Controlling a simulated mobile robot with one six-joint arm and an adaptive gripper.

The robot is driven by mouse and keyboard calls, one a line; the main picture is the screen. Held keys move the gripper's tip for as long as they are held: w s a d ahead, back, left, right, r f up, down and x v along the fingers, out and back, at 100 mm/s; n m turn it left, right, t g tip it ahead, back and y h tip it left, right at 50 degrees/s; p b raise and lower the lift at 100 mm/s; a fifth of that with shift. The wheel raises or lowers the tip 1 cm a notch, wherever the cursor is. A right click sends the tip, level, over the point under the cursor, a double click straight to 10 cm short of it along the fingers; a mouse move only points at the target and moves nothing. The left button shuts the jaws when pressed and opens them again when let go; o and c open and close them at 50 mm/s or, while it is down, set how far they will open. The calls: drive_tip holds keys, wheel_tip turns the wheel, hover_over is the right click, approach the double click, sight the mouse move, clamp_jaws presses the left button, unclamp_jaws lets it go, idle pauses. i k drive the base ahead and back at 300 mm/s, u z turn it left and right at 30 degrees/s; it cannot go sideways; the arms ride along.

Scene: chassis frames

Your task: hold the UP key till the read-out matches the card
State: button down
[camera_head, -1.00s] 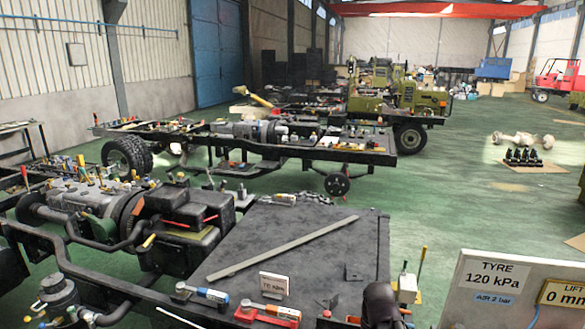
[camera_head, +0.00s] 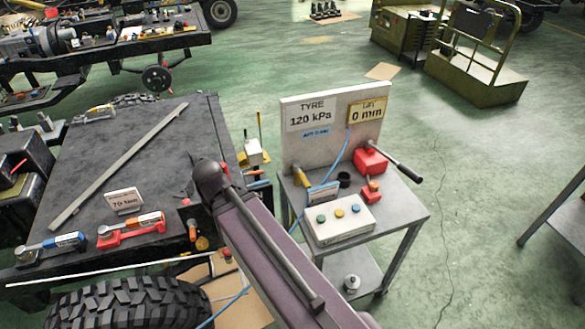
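A white key box (camera_head: 340,221) with green, yellow and blue round keys lies on a grey cart. No lettering on the keys is legible, so I cannot tell which is UP. Behind it an upright grey panel (camera_head: 331,157) bears a white TYRE plate (camera_head: 312,114) reading 120 kPa and a yellow-framed LIFT plate (camera_head: 366,110) reading 0 mm. A small card (camera_head: 323,195) stands behind the box; its text is too small to read. My arm crosses the lower middle, left of the cart. My gripper is not visible.
The grey cart (camera_head: 405,216) also holds a red jack-like unit (camera_head: 370,160) with a long dark handle. A dark chassis deck (camera_head: 110,160) at left carries torque wrenches and a 70 Nm card (camera_head: 124,200). A tyre (camera_head: 125,303) is below.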

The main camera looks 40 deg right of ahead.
sight(321, 218)
drive_tip(key=z, duration=0.25)
drive_tip(key=k, duration=0.55)
drive_tip(key=z, duration=0.7)
drive_tip(key=k, duration=0.6)
drive_tip(key=z, duration=0.1)
